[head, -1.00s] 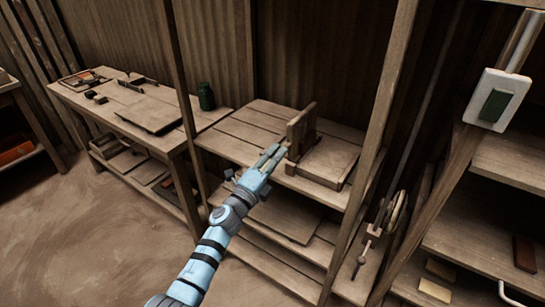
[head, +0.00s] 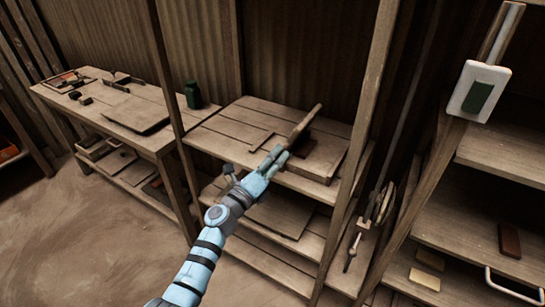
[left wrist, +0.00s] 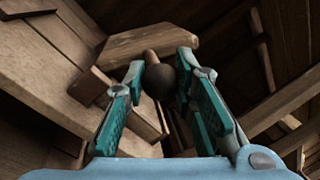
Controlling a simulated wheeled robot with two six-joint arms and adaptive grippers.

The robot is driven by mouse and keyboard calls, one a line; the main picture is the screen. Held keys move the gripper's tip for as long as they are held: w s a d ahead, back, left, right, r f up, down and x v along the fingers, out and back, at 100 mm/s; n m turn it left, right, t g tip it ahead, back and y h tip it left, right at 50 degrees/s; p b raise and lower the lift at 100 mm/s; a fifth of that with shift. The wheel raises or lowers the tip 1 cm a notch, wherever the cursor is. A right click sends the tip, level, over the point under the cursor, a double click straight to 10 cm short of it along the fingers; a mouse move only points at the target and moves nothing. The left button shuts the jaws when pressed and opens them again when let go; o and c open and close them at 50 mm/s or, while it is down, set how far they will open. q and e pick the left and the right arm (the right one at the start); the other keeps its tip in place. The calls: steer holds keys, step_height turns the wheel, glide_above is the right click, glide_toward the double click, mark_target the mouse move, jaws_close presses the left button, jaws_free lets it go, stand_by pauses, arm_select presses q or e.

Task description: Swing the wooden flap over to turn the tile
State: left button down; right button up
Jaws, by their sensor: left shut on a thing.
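The wooden flap (head: 305,123) stands tilted on the tile press on the middle shelf unit, its upper edge leaning to the right. The press's flat wooden bed (head: 322,163) lies to the right under it, partly in shadow. My left gripper (head: 275,158) is at the flap's near side. In the left wrist view the gripper (left wrist: 160,82) has its fingers around a dark round knob (left wrist: 158,82) on a short wooden stem beside the flap (left wrist: 150,45). I cannot make out the tile. My right gripper is not in view.
A shelf post (head: 362,130) rises just right of the press. A green jar (head: 193,95) stands on the bench (head: 75,98) to the left. A pulley (head: 384,205) hangs right of the post. The shelf boards left of the press (head: 220,125) are clear.

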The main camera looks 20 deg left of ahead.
arm_select(q)
steer(key=shift+s+d+f+m, duration=0.1)
steer(key=shift+d+f+m, duration=0.15)
steer(key=shift+m, duration=0.25)
stand_by(0.3)
steer(key=c, duration=1.3)
jaws_free()
steer(key=shift+r, duration=0.1)
steer(key=v, duration=1.2)
